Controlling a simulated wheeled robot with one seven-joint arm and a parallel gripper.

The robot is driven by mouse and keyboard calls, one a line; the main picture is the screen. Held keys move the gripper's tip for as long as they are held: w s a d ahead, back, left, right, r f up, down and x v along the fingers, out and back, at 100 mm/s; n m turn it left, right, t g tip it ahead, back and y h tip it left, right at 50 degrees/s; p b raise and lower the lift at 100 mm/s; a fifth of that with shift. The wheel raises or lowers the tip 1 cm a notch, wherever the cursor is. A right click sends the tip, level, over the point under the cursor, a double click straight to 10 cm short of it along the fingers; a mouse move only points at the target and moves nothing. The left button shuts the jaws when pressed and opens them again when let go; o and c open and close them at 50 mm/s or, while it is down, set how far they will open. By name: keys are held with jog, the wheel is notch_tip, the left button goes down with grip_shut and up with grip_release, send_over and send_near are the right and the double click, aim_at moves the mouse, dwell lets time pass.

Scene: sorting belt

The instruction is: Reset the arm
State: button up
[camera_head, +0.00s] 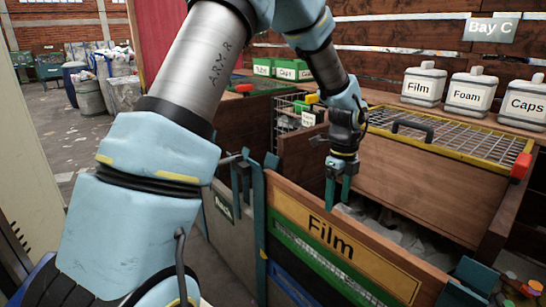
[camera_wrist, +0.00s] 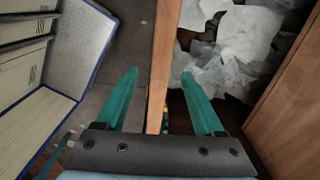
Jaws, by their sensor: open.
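My gripper (camera_head: 338,190) hangs fingers down above the bay with the Film panel (camera_head: 335,232), near the panel's top edge. In the wrist view its two teal fingers (camera_wrist: 160,80) are spread apart with nothing held. The wooden top edge of a panel (camera_wrist: 163,60) runs through the gap between them as seen from the wrist; I cannot tell how far below the fingertips it lies.
Crumpled white film (camera_wrist: 250,45) lies in the bay right of the panel. A wire-mesh lid with a yellow frame (camera_head: 455,145) and white jugs labelled Film (camera_head: 423,86), Foam (camera_head: 468,95) and Caps (camera_head: 525,103) stand behind. Grey floor (camera_wrist: 125,50) shows left of the panel.

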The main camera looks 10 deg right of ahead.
jog(key=a+r+n, duration=0.3)
jog(key=a+n, duration=0.5)
jog(key=a, duration=0.3)
jog(key=a+r+n, duration=0.2)
jog(key=a+n, duration=0.6)
jog(key=a, duration=0.2)
jog(key=s+a+r+n, duration=0.1)
jog(key=s+a+n, duration=0.1)
jog(key=a+n, duration=0.4)
jog(key=s+a+n+t+p, duration=0.1)
jog(key=s+a+n, duration=0.2)
jog(key=a+n, duration=0.3)
jog(key=shift+s+a+r+n+t, duration=0.25)
jog(key=shift+a+r+n+t, duration=0.05)
jog(key=shift+r+n, duration=0.1)
